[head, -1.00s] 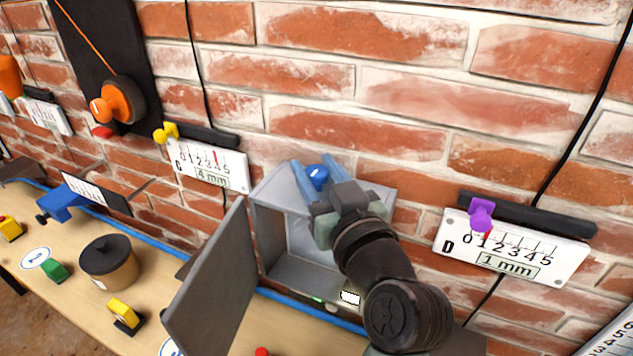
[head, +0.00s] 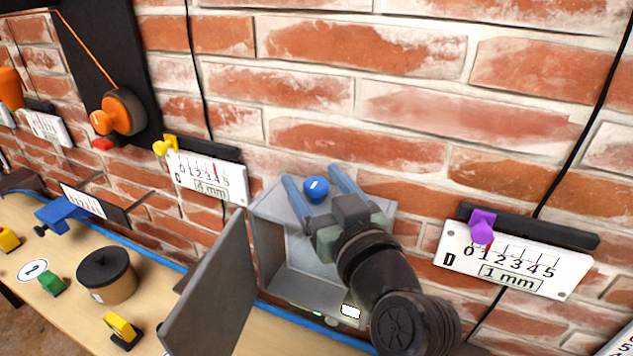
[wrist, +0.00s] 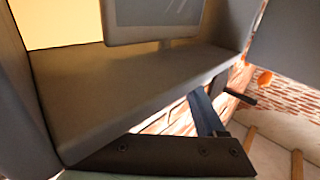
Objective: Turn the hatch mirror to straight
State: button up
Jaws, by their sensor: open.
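A grey hatch box (head: 268,245) is mounted at the brick wall, its door swung open to the left. A round blue knob (head: 316,190) with a white mark sits on its top. My gripper (head: 310,173) is open, with one blue finger on each side of the knob and a visible gap around it. The white mark looks slightly tilted; I cannot tell its exact angle. In the wrist view, a flat grey framed panel (wrist: 152,18) with a reflective face stands on a short stem, perhaps the mirror. The box interior is partly hidden by my arm in the head view.
The open hatch door (head: 212,290) juts out at left. A gauge plate marked D (head: 515,260) with a purple piece hangs at right. Another plate (head: 208,178) with a yellow piece is at left. A dark-lidded pot (head: 107,275) stands on the bench.

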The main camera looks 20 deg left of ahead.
jog(key=b+v, duration=0.4)
jog(key=v, duration=0.9)
jog(key=shift+r, duration=0.1)
jog(key=w+d+r+m+t+h, duration=0.2)
jog(key=r+t+h, duration=0.15)
jog(key=r, duration=0.35)
jog(key=w+d+r+m+t+h, duration=0.1)
jog(key=d+r+m+t+h, duration=0.15)
jog(key=r+t, duration=0.35)
jog(key=s+d+r+m+t+h, duration=0.1)
jog(key=s+r+m+t+h, duration=0.1)
jog(key=r, duration=0.4)
jog(key=s+d+r+m+t+h, duration=0.1)
jog(key=s+r+m+t+h, duration=0.1)
jog(key=r, duration=0.5)
jog(key=s+t+h, duration=0.1)
jog(key=s+h, duration=0.1)
jog(key=s, duration=0.1)
jog(key=shift+d+h, duration=0.3)
jog(key=shift+w+f, duration=0.1)
